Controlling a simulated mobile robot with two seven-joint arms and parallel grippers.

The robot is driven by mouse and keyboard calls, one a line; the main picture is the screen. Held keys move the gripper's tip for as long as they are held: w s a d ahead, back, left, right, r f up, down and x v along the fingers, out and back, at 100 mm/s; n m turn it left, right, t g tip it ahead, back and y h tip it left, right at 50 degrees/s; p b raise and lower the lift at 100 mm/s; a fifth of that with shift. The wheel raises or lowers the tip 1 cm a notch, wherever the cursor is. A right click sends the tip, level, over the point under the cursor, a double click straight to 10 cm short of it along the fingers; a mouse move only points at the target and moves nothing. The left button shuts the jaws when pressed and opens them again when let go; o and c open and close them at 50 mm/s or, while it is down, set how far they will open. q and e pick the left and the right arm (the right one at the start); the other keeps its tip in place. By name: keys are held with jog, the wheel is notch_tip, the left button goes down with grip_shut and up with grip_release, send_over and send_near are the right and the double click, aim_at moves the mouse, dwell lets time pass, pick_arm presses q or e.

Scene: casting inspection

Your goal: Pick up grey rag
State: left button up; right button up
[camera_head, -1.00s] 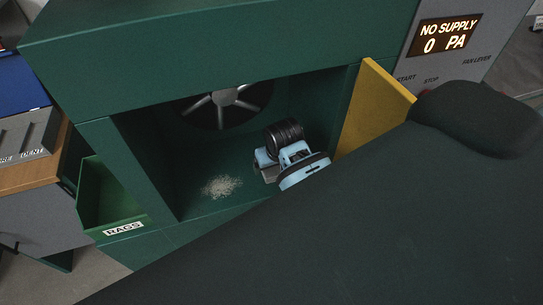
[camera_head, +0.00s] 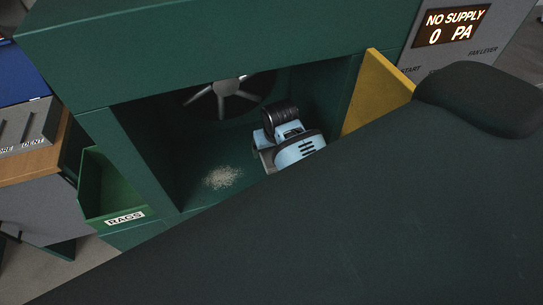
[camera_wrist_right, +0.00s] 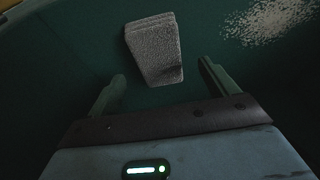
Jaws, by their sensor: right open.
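The grey rag (camera_wrist_right: 155,50), a rough-textured pad with a dark mark near its lower edge, lies on the dark green floor of the booth in the right wrist view. My right gripper (camera_wrist_right: 162,76) is open and empty, with one finger on each side of the rag's near end and a gap to both. In the head view my light blue right gripper (camera_head: 292,148) is inside the green booth, and the rag is not clearly visible there. My left gripper is not in view.
A pile of pale grit (camera_head: 222,177) lies on the booth floor left of the gripper. A fan (camera_head: 225,98) is in the back wall. A yellow panel (camera_head: 378,92) stands at the booth's right side. A green bin labelled RAGS (camera_head: 100,190) hangs outside left.

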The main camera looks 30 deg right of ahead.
aim_at(271, 154)
jog(key=shift+x, duration=1.8)
jog(key=shift+d, duration=0.2)
jog(key=c, duration=1.1)
jog(key=shift+o, duration=0.2)
jog(key=shift+r, duration=0.1)
jog(key=shift+w+r, duration=0.1)
jog(key=shift+r, duration=0.3)
notch_tip(271, 154, up, 2)
jog(key=shift+r, duration=0.15)
jog(key=s+r, duration=0.1)
jog(key=s, duration=1.5)
jog(key=shift+r, duration=0.4)
jog(key=shift+d, duration=0.15)
